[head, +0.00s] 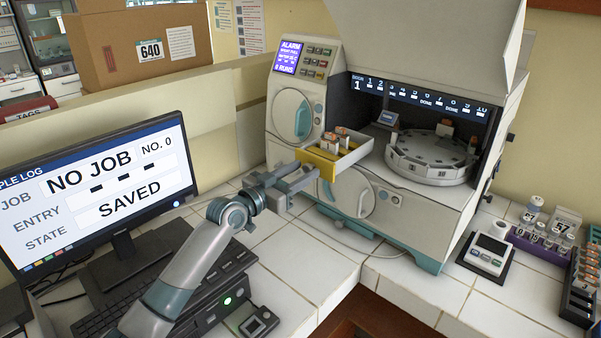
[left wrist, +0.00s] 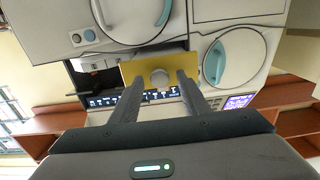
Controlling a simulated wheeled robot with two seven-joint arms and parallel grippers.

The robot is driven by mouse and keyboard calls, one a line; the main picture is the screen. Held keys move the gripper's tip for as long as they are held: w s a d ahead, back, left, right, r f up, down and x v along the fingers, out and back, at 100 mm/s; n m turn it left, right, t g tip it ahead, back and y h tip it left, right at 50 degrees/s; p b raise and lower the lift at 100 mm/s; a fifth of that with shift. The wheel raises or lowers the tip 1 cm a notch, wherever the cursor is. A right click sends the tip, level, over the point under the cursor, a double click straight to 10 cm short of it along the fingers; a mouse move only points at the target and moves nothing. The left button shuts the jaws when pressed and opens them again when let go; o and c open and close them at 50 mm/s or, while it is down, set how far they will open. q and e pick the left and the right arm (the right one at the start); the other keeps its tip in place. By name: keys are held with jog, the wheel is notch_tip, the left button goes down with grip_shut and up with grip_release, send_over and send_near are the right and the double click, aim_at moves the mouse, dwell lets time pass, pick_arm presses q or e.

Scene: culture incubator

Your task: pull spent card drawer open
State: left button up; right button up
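The spent card drawer (head: 352,157) sticks out from the front of the white incubator machine, with several orange-and-white cards (head: 335,143) in it. Its yellow front also shows in the left wrist view (left wrist: 134,69). A round grey knob (left wrist: 160,78) is on that front. My left gripper (head: 312,176) is at the drawer front. In the left wrist view its two fingers (left wrist: 160,85) are apart, one on each side of the knob, with a visible gap on both sides. My right gripper is in neither view.
The machine (head: 420,210) has round doors with teal handles and an open bay holding a white carousel (head: 430,158). A monitor (head: 100,190) and keyboard (head: 200,280) stand at left. A small scale (head: 487,253) and vial racks are at right.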

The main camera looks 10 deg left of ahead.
pick_arm(q)
jog(key=shift+s+a+f, duration=0.1)
jog(key=shift+s+a, duration=0.25)
jog(key=shift+s, duration=0.05)
jog(key=b+v, duration=0.5)
jog(key=v, duration=1.1)
jog(key=shift+s, duration=0.2)
jog(key=shift+a, duration=0.1)
